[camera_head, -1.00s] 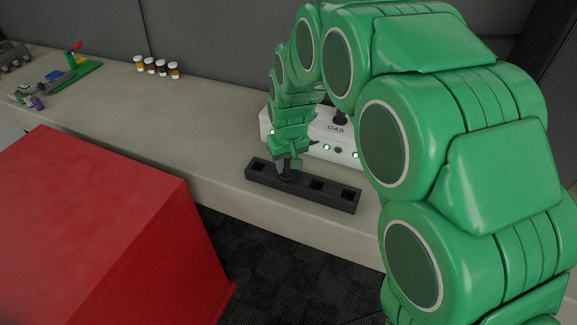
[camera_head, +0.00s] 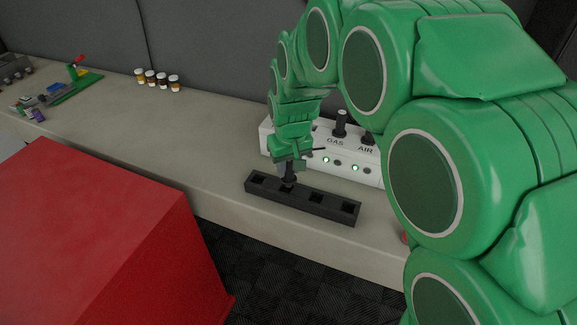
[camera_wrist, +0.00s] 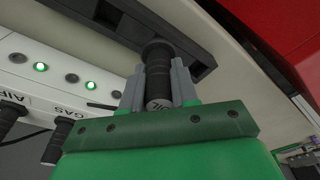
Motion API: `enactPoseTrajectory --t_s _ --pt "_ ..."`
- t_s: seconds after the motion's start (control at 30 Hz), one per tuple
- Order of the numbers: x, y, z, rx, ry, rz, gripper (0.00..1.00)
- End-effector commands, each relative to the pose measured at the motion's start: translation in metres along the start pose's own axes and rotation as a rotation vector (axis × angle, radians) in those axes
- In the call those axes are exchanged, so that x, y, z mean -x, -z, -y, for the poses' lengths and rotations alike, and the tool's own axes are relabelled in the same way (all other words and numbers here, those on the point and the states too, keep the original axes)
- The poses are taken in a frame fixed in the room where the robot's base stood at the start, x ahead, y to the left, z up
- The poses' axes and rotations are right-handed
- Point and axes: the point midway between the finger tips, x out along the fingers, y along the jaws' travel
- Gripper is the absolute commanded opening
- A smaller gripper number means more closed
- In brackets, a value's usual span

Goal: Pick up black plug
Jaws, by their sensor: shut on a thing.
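The black plug (camera_wrist: 158,75) is a dark ribbed cylinder between the two grey fingers of my gripper (camera_wrist: 158,88) in the wrist view. My gripper (camera_head: 289,168) is shut on it, just above the black rack (camera_head: 335,207) with square holes. In the head view the plug (camera_head: 288,180) shows below the fingers, over the rack. Its lower end is at or near a hole; I cannot tell whether it is clear of it. The rack also shows in the wrist view (camera_wrist: 185,42).
A white panel (camera_head: 347,157) marked GAS and AIR, with black plugs on top (camera_head: 341,123) and green lights, stands close behind the rack. A red box (camera_head: 90,230) is at the front left. Small jars (camera_head: 157,78) and a green tool (camera_head: 75,80) sit far left.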

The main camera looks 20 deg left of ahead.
Motion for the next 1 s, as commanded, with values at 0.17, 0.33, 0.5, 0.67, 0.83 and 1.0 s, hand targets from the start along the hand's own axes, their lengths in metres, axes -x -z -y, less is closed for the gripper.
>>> enactPoseTrajectory --t_s 0.17,0.33,0.5,0.67,0.83,1.0 --pt "0.028 -0.014 0.003 0.0 -0.001 -0.008 0.03" --pt "0.047 -0.034 0.006 0.001 -0.001 -0.006 0.03" --pt "0.059 -0.056 0.009 0.001 0.0 -0.002 0.02" --pt "0.072 -0.073 0.012 0.001 -0.001 -0.005 0.02" --pt "0.08 -0.089 0.014 0.001 0.0 -0.001 0.02" --pt "0.087 -0.099 0.016 0.0 0.0 -0.002 0.02"
